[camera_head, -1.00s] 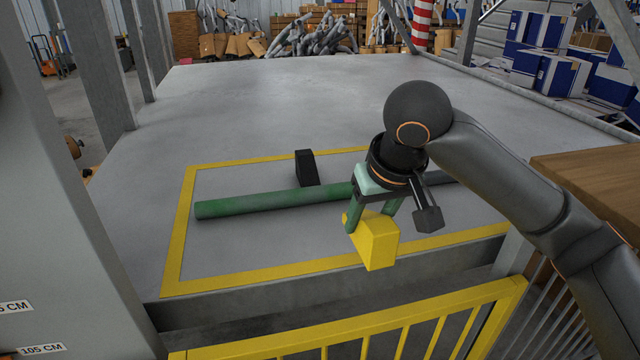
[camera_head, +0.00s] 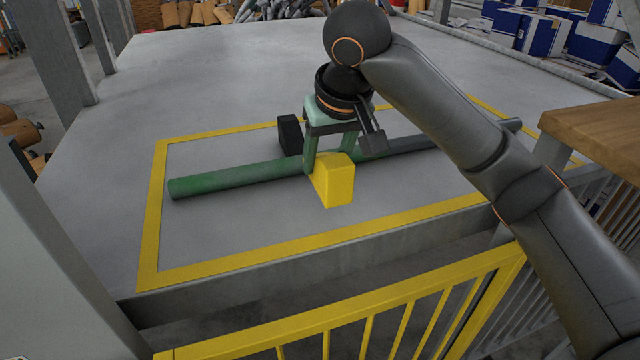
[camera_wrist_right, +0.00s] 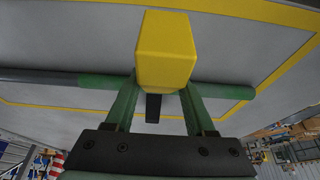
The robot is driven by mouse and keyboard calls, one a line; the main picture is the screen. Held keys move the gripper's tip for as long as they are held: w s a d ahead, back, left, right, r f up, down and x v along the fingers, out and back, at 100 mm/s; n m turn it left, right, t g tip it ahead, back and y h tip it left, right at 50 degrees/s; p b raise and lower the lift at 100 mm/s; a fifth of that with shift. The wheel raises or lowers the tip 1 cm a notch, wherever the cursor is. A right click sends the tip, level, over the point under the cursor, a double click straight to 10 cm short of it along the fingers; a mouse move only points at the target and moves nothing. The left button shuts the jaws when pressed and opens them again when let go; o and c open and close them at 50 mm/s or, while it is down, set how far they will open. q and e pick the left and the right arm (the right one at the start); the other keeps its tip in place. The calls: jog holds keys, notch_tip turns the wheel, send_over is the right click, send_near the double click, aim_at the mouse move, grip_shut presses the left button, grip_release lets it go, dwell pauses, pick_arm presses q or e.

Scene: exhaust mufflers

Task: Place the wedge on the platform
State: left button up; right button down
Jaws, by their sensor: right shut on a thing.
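The yellow wedge (camera_head: 336,182) is held in my right gripper (camera_head: 330,165), which is shut on it. The wedge is over the near side of the green pipe (camera_head: 235,179), inside the yellow outline on the grey platform (camera_head: 250,75). I cannot tell whether it touches the platform. The wrist view shows the wedge (camera_wrist_right: 163,52) between the green fingers (camera_wrist_right: 158,100). A black wedge (camera_head: 290,134) stands on the far side of the pipe. My left gripper is out of view.
A yellow railing (camera_head: 350,310) runs along the platform's near edge. A wooden box top (camera_head: 600,135) stands at the right. Blue and white boxes (camera_head: 545,35) are beyond the platform. The platform's far half is clear.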

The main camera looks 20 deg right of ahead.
aim_at(328, 154)
jog(key=w+f, duration=0.1)
jog(key=f, duration=0.1)
jog(key=w+f, duration=0.2)
jog(key=shift+w+d, duration=0.1)
jog(key=shift+w, duration=0.05)
jog(key=f, duration=0.3)
jog(key=shift+w+f, duration=0.2)
jog(key=shift+f, duration=0.05)
jog(key=shift+f+p, duration=0.1)
jog(key=shift+p, duration=0.2)
jog(key=shift+c, duration=1.2)
grip_release()
jog(key=shift+f, duration=0.1)
jog(key=shift+r, duration=0.2)
jog(key=v, duration=1.2)
jog(key=shift+s+p, duration=0.1)
jog(key=shift+p, duration=0.3)
